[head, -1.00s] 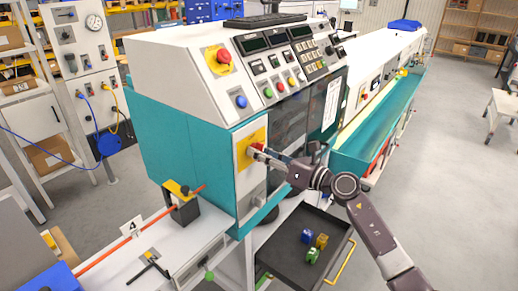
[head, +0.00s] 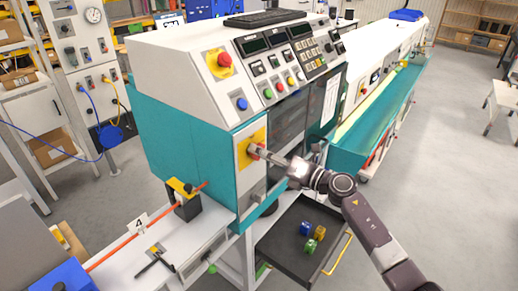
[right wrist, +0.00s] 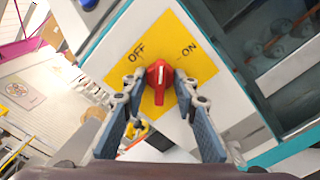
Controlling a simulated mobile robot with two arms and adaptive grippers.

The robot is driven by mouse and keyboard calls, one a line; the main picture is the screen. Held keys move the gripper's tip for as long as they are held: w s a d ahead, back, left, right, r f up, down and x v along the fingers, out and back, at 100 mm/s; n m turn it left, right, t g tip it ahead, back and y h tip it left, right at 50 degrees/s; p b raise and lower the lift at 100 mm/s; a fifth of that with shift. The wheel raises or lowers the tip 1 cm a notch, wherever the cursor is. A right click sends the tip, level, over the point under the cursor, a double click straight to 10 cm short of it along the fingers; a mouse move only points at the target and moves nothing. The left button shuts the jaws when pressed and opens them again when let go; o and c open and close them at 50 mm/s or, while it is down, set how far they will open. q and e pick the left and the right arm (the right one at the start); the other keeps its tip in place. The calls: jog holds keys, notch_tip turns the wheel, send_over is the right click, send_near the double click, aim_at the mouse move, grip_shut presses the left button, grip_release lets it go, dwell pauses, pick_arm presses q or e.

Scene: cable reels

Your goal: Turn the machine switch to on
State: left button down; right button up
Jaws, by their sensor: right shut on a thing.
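The machine switch is a red rotary knob (right wrist: 160,74) on a yellow plate (right wrist: 125,60) printed OFF and ON. The right wrist view shows it close up, with a pale pointer mark facing between the two words. In the head view, the yellow plate (head: 242,148) is on the machine's white front panel, and the knob is mostly hidden by my gripper. My right gripper (right wrist: 160,78) has a finger on each side of the knob and is shut on it. It also shows in the head view (head: 260,153). My left gripper is not in view.
The teal and white machine (head: 180,130) has a red emergency button (head: 224,59) and other buttons above the switch. A dark open drawer (head: 285,245) with small coloured blocks sits below my right arm. A white bench (head: 140,262) stands at the lower left.

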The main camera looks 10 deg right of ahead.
jog(key=shift+r+m+p, duration=0.15)
jog(key=shift+m+p, duration=2.15)
jog(key=shift+m, duration=1.6)
jog(key=o, duration=0.8)
jog(key=shift+f, duration=0.2)
jog(key=v, duration=0.8)
